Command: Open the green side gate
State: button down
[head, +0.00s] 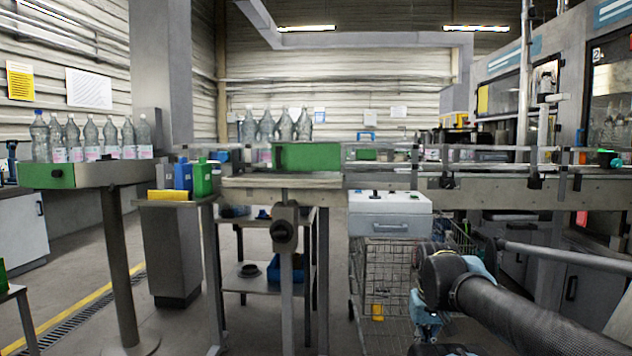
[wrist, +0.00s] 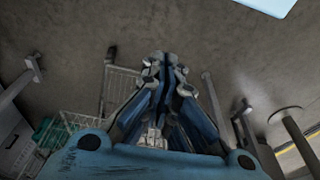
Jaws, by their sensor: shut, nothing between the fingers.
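A green panel (head: 306,156), which looks like the side gate, stands upright along the near side of the conveyor (head: 440,177) in the head view. It appears closed, in line with the conveyor side. The panel is not seen in the wrist view.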

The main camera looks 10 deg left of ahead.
aim_at(318, 157)
jog(key=z, duration=1.4)
jog(key=k, duration=1.05)
jog(key=u, duration=1.45)
jog(key=i, duration=1)
